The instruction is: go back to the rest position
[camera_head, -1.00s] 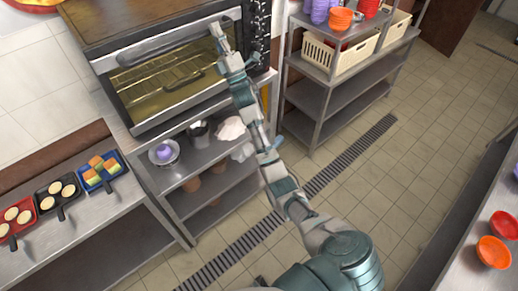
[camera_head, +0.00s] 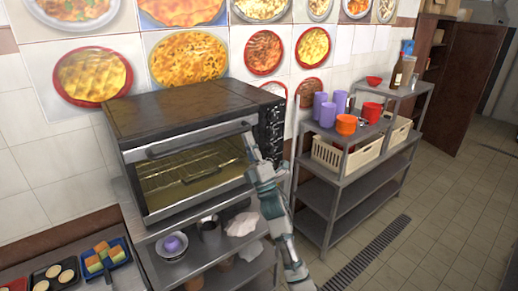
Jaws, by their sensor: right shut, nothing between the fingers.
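My right gripper (camera_head: 250,145) is at the upper end of my right arm, which comes up from the bottom of the view. It is shut and empty, in front of the right side of the oven (camera_head: 190,150), near the right end of the oven's door handle (camera_head: 190,141). I cannot tell whether it touches the handle. The oven's front looks closed, with a wire rack behind the glass. My left gripper is not in view.
Food trays (camera_head: 104,258) lie at lower left. The tiled floor (camera_head: 440,230) at right is clear.

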